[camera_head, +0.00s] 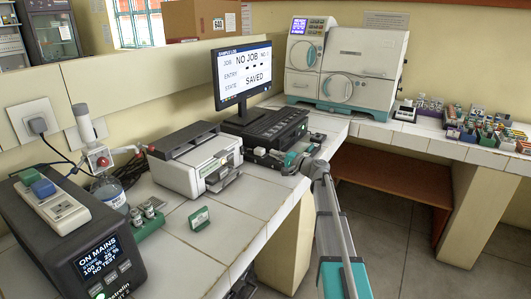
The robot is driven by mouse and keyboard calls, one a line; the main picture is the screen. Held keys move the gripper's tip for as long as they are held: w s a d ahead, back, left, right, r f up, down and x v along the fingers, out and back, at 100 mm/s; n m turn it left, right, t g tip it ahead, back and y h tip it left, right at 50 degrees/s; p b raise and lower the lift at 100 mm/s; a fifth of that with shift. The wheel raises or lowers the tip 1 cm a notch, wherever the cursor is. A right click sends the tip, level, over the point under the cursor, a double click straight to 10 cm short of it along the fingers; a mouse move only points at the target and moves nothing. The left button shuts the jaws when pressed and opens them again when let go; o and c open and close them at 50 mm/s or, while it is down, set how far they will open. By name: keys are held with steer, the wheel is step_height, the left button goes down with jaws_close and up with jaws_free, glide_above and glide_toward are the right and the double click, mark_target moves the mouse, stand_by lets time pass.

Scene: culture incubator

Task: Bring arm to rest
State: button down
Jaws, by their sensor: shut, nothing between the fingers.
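My arm comes up from the bottom right of the view, grey with teal parts. Its elbow is over the front edge of the white tiled bench (262,196). From there it bends left, and my gripper (273,156) is low over the bench, just right of the white printer and in front of the black unit below the monitor. The gripper is small in this view. It is shut, with nothing seen held in it. I cannot tell whether it touches anything.
A monitor (242,72) reads "NO JOB" and "SAVED". The white printer (195,158), a black power unit (75,235), a bottle (108,193) and small vials (147,211) stand on the left. A large white incubator (345,65) stands behind. Open floor (385,235) lies right.

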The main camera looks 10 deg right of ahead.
steer(key=shift+s+d, duration=0.35)
steer(key=shift+r, duration=0.1)
